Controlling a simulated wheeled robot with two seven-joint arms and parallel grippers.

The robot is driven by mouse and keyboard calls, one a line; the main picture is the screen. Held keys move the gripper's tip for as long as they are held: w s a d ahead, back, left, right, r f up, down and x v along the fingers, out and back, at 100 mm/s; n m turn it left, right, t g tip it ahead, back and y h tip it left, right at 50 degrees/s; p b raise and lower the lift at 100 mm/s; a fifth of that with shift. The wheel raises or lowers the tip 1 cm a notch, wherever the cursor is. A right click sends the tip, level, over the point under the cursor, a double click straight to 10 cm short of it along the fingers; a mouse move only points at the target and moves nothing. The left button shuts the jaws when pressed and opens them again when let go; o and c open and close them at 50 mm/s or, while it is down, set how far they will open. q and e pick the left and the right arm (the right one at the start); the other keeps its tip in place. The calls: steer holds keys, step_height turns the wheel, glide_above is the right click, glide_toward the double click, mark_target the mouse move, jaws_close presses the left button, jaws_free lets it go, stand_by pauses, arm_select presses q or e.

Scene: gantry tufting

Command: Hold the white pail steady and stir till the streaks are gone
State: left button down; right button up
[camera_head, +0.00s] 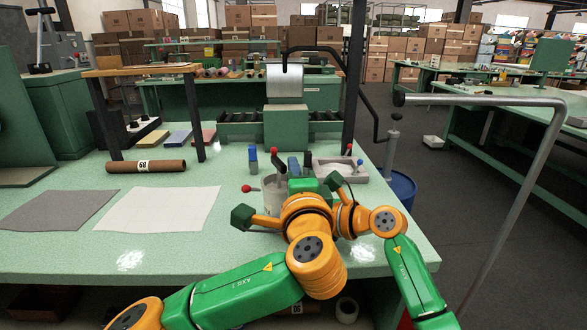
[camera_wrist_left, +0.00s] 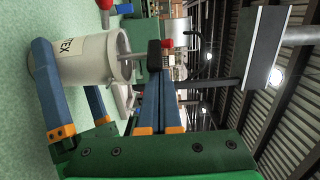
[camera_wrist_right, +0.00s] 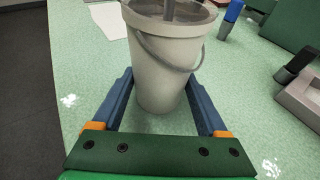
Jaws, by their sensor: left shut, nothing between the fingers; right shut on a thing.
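The white pail (camera_head: 270,197) stands on the green table, part hidden by my arms in the head view. In the left wrist view the pail (camera_wrist_left: 92,58) appears sideways, with dark lettering. A grey stirring rod (camera_wrist_left: 133,52) rises from its mouth to a dark grip (camera_wrist_left: 154,56). My right gripper (camera_wrist_right: 162,84) is shut on the pail's body, one blue finger on each side; the bail hangs across the front. My left gripper (camera_wrist_left: 163,76) is shut and empty, its fingertips close by the dark grip; I cannot tell if they touch. The pail's contents are barely visible, so streaks cannot be judged.
A grey tray (camera_head: 355,175) lies right of the pail, and a blue-topped bottle (camera_head: 253,160) stands behind it. A white sheet (camera_head: 160,212), grey sheet (camera_head: 50,208) and brown roll (camera_head: 146,166) lie left. The table's front edge is close; a bent metal pipe (camera_head: 535,165) stands right.

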mark_target(279, 166)
arm_select(q)
steer(key=shift+s+a+m+h, duration=0.1)
steer(key=shift+a+m+h, duration=0.15)
steer(key=shift+m+h, duration=0.65)
steer(key=shift+h, duration=0.5)
steer(key=m+h, duration=0.1)
steer(key=h, duration=0.1)
steer(key=a+m+g+h, duration=0.1)
steer(key=h, duration=0.1)
steer(key=m+h, duration=0.2)
steer(key=shift+s+a+g, duration=0.35)
steer(key=shift+a+g, duration=0.05)
steer(key=shift+a, duration=0.4)
steer(key=shift+a+m+g+h, duration=0.55)
steer(key=shift+m+h, duration=0.25)
steer(key=shift+h, duration=0.3)
steer(key=shift+w+a, duration=0.35)
steer(key=shift+a, duration=0.25)
